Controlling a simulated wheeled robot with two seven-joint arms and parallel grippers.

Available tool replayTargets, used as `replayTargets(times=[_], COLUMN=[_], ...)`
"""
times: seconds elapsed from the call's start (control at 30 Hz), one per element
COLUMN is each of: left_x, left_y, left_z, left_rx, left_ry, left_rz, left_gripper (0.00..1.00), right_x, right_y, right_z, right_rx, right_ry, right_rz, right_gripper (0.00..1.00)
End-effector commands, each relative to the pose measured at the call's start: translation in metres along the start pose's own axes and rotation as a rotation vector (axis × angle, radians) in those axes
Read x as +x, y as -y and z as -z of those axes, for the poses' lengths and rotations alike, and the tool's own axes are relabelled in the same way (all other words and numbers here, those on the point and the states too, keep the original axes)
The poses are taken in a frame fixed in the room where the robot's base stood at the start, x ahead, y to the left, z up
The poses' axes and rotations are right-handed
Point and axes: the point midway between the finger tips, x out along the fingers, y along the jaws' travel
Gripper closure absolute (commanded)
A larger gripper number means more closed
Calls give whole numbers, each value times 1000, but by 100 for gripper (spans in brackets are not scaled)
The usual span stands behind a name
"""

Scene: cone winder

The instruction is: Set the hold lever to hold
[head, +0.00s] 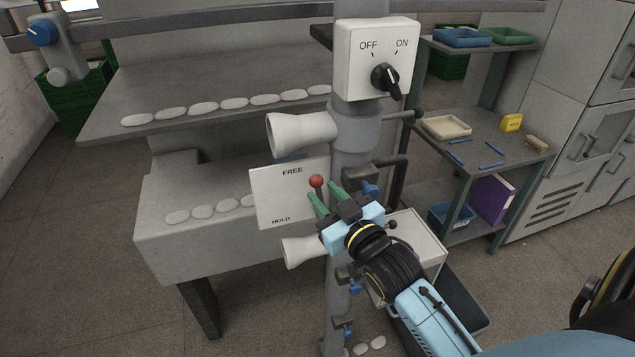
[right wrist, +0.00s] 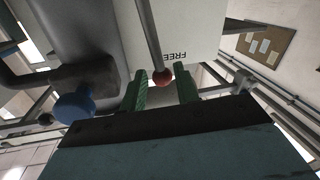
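The hold lever ends in a red ball knob (head: 316,181), in front of a white plate (head: 275,205) marked FREE at the top and HOLD at the bottom. The knob stands near the FREE label. My right gripper (head: 325,195) is open, with its green fingertips either side of and just below the knob in the head view. In the right wrist view the red knob (right wrist: 162,77) shows between the two green fingers (right wrist: 163,92), with a gap to each, and the lever's grey rod runs up from it. My left gripper is not in view.
A grey post (head: 352,145) stands right behind the lever, with white cones (head: 300,132) on it. An OFF/ON switch box (head: 376,60) sits above. Blue knobs (head: 370,189) jut out close to my right gripper. A shelf rack (head: 480,130) stands at the right.

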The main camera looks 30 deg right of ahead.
Motion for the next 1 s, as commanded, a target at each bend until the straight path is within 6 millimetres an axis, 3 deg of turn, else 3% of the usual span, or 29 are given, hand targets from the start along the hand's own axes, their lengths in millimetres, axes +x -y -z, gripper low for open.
replayTargets(times=[0.23,0.63,0.87,1.0], left_x=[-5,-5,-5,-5], left_y=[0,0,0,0], left_z=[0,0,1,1], left_rx=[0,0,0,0], left_ry=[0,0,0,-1], left_rz=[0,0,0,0], left_gripper=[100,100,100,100], right_x=[31,37,37,37], right_y=[0,0,0,0], right_z=[1,0,0,0], right_rx=[-1,-1,0,0], right_ry=[-1,0,0,0], right_rz=[0,0,0,0], right_gripper=[69,69,99,100])
